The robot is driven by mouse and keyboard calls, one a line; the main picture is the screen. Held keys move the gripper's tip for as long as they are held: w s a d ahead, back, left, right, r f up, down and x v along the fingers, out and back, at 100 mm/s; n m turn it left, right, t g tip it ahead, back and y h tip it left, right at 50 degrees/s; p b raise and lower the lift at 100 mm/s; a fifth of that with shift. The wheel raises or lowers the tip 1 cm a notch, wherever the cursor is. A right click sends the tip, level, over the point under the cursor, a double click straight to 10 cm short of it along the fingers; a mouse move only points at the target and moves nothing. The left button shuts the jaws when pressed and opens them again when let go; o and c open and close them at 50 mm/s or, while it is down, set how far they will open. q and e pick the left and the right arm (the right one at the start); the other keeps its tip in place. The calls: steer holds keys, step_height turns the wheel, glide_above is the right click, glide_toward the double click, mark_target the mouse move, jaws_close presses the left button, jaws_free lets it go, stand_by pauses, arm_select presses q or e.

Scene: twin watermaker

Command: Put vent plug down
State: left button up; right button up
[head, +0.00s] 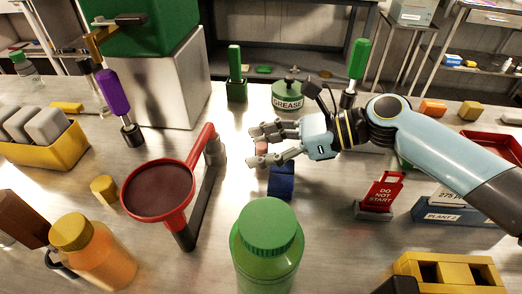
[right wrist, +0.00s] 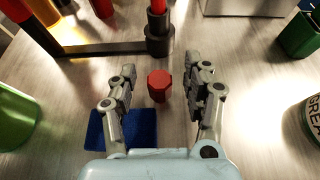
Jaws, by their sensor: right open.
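The vent plug, a small red piece with a faceted top (right wrist: 160,84), stands between the fingers of my right gripper (right wrist: 160,68) in the right wrist view, with a visible gap on each side. In the head view, the plug (head: 262,148) shows as a small reddish piece between the fingers, partly hidden by them. My right gripper (head: 256,146) is open over the middle of the steel table. The plug appears to rest on the table, beside a blue block or pad (head: 282,182). My left gripper is not in view.
A red-rimmed funnel (head: 158,190) on a dark frame stands left of the plug. A green-capped bottle (head: 268,245) is in front, and a green grease tin (head: 287,96) behind. A red "do not start" sign (head: 383,190) stands at right.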

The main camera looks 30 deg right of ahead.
steer(key=shift+a+f, duration=0.1)
jaws_close()
stand_by(0.3)
